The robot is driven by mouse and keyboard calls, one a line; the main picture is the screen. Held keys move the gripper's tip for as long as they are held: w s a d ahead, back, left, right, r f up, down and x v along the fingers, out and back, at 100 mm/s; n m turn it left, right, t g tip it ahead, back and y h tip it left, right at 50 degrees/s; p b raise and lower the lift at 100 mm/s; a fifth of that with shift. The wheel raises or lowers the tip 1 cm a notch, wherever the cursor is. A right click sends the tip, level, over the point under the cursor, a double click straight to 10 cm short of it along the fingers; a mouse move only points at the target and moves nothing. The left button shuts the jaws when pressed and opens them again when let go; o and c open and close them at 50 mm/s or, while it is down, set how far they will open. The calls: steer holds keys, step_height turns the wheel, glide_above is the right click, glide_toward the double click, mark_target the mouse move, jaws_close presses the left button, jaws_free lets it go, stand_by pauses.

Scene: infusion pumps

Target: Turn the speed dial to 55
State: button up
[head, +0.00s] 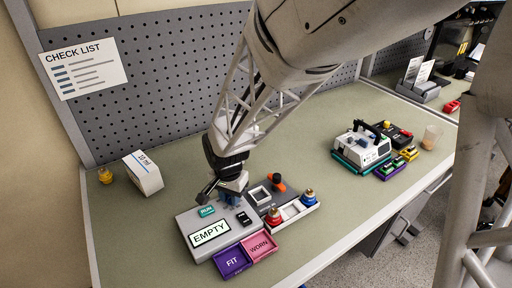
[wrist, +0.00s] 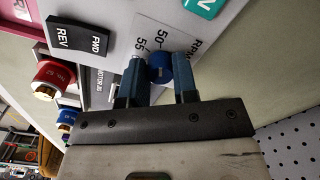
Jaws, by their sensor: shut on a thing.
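The grey pump unit (head: 190,228) stands on the bench with an EMPTY display (head: 209,233). In the wrist view its blue speed dial (wrist: 158,68) sits on a pale scale plate (wrist: 165,35) printed 50, 55 and RPM. My gripper (wrist: 159,82) is shut on the dial, with one finger on each side of it. In the head view my gripper (head: 230,190) reaches down onto the back of the unit and hides the dial. The fingers cover part of the scale, and I cannot read where the dial points.
A black FWD/REV rocker (wrist: 79,39) and a teal button (head: 206,211) are close to the dial. Purple FIT (head: 232,262) and pink WORN (head: 259,247) trays lie in front. A white tray with red and blue parts (head: 292,215) is at right. The left bench is mostly clear.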

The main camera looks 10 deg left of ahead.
steer(key=shift+n, duration=0.4)
steer(key=n, duration=0.4)
steer(key=shift+n, duration=2)
steer(key=o, duration=0.9)
steer(key=shift+o, duration=0.2)
steer(key=shift+r, duration=0.1)
steer(key=shift+r, duration=3.85)
